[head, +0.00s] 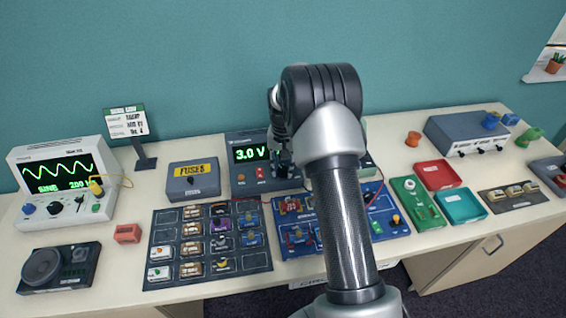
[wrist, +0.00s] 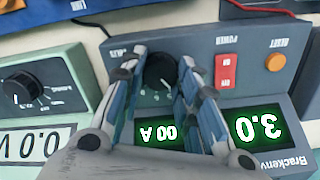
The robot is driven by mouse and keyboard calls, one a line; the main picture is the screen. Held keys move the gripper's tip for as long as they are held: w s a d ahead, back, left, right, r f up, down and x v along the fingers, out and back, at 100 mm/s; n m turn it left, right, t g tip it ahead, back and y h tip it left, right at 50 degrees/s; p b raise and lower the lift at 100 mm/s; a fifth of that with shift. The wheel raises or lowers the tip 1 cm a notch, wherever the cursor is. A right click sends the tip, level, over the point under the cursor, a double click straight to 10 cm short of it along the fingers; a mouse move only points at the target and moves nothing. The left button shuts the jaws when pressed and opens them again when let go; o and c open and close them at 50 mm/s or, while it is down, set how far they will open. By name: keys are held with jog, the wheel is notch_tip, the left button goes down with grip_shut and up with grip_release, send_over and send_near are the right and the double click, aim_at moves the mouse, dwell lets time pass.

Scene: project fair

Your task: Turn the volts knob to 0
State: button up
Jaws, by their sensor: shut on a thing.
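The bench power supply (head: 243,180) stands at the back middle of the table, and its green display (head: 252,153) reads 3.0 V. It also shows upside down in the wrist view (wrist: 262,88). There its dark round knob (wrist: 158,72) sits between the fingers of my gripper (wrist: 158,78), which is shut on it. The knob's label is too small or covered to read with certainty. In the head view my arm hides most of the knob, and my gripper (head: 283,168) is seen in part at the supply's front. The fingers partly cover the display in the wrist view.
On the supply are a red power switch (wrist: 227,70) and an orange reset button (wrist: 275,62), close to the fingers. A pale green meter (wrist: 45,85) with its own knob stands beside it. A blue circuit board (head: 290,246) and a dark parts board (head: 175,255) lie in front.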

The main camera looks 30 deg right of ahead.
aim_at(283, 169)
jog(key=n+p, duration=0.1)
jog(key=n, duration=0.3)
jog(key=shift+r+n, duration=0.1)
jog(key=shift+n, duration=0.2)
jog(key=shift+n+p, duration=0.65)
jog(key=shift+n, duration=1.35)
jog(key=o, duration=1.1)
notch_tip(283, 169, up, 12)
jog(key=shift+f, duration=0.1)
